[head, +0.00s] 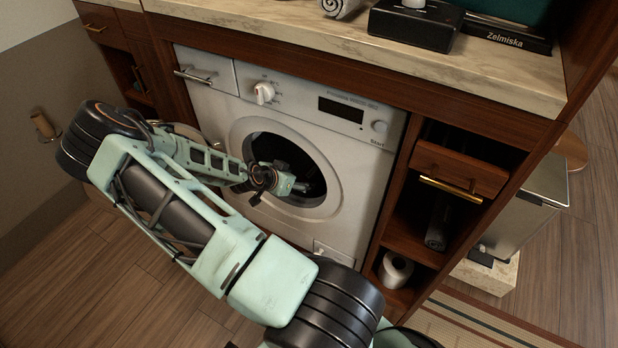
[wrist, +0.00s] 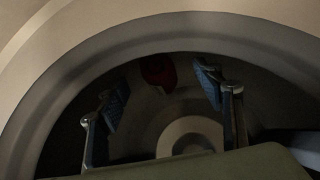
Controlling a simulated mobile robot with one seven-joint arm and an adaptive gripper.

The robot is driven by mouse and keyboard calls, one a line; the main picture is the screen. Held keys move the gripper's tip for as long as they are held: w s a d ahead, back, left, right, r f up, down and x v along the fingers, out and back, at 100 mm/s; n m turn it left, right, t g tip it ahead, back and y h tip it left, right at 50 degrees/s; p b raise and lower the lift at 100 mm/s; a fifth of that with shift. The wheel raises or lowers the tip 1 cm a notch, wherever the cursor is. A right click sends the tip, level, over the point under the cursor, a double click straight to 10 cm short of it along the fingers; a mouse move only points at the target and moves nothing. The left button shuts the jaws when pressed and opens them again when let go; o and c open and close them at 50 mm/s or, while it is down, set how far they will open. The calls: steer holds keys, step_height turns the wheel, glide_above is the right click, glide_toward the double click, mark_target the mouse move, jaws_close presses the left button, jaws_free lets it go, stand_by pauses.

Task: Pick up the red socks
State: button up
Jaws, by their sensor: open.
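The red socks (wrist: 158,72) show in the wrist view as a small dark red shape inside the washing machine drum, between my fingers in the picture and apparently beyond them. Dim light hides their outline. I cannot make them out in the head view. My gripper (head: 293,187) is at the round opening of the white washing machine (head: 352,147). In the wrist view my gripper (wrist: 163,88) is open, with its two blue-padded fingers spread wide and nothing held between them.
The rim of the drum opening (wrist: 170,27) arches around my fingers. A wooden cabinet with a brass-handled drawer (head: 455,172) and a toilet paper roll (head: 396,270) stands to the right. A marble counter (head: 500,75) lies above. Bare wood floor (head: 70,270) is at lower left.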

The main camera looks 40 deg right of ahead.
mark_target(302, 179)
steer(key=b+x, duration=0.2)
steer(key=x, duration=0.3)
steer(key=shift+d, duration=0.15)
steer(key=shift+r, duration=0.1)
steer(key=c, duration=1.2)
steer(key=shift+c, duration=0.2)
steer(key=shift+r, duration=0.15)
